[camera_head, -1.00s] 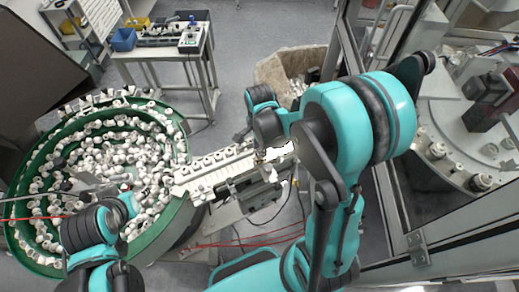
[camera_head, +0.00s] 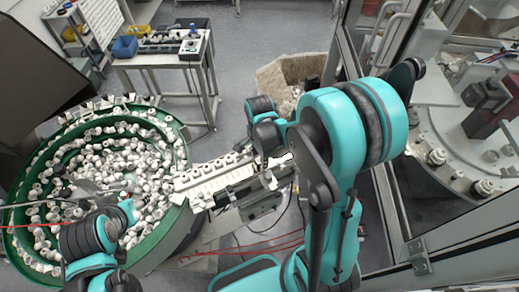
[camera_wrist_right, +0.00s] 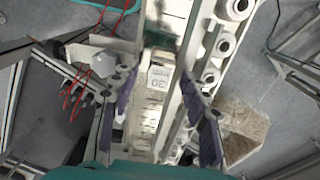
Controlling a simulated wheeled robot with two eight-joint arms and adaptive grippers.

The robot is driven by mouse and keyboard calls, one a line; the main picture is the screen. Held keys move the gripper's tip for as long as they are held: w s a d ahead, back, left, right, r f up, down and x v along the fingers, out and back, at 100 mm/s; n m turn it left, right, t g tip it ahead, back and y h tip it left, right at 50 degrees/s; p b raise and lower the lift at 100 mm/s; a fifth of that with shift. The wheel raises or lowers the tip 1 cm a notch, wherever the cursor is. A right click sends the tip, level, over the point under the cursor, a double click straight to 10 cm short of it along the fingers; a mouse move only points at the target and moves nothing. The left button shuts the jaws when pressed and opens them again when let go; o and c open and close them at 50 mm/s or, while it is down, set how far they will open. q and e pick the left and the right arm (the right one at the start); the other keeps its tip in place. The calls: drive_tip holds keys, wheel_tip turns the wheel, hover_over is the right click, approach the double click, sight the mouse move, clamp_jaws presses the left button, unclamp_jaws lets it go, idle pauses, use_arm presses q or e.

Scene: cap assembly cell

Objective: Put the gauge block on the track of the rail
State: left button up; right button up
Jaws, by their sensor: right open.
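The gauge block (camera_wrist_right: 159,78), a small pale block with dark marking that looks like "30" upside down, shows in the right wrist view on or just above the pale rail (camera_wrist_right: 148,118). My right gripper (camera_wrist_right: 160,88) is open, its purple-grey fingers on either side of the block with gaps. In the head view the rail (camera_head: 208,184) runs from the bowl toward my right wrist, which hides the gripper tips and probably the block. My left gripper (camera_head: 68,187) is over the bowl, too small to read.
A green bowl feeder (camera_head: 178,222) full of white caps stands at left. Caps line a channel (camera_wrist_right: 226,46) beside the rail. A stone-like bin (camera_head: 268,74) is behind, a side table (camera_head: 160,60) at the back, and a framed machine cell (camera_head: 400,235) at right.

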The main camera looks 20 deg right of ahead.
wheel_tip(320, 180, up, 11)
drive_tip(key=s+a+r+n+t, duration=0.3)
drive_tip(key=s+r+n+t, duration=0.2)
drive_tip(key=n, duration=1.2)
drive_tip(key=s+t, duration=0.2)
drive_tip(key=s, duration=0.1)
drive_tip(key=shift+r+n+p, duration=0.3)
drive_tip(key=shift+r+p, duration=0.05)
drive_tip(key=shift+p, duration=0.05)
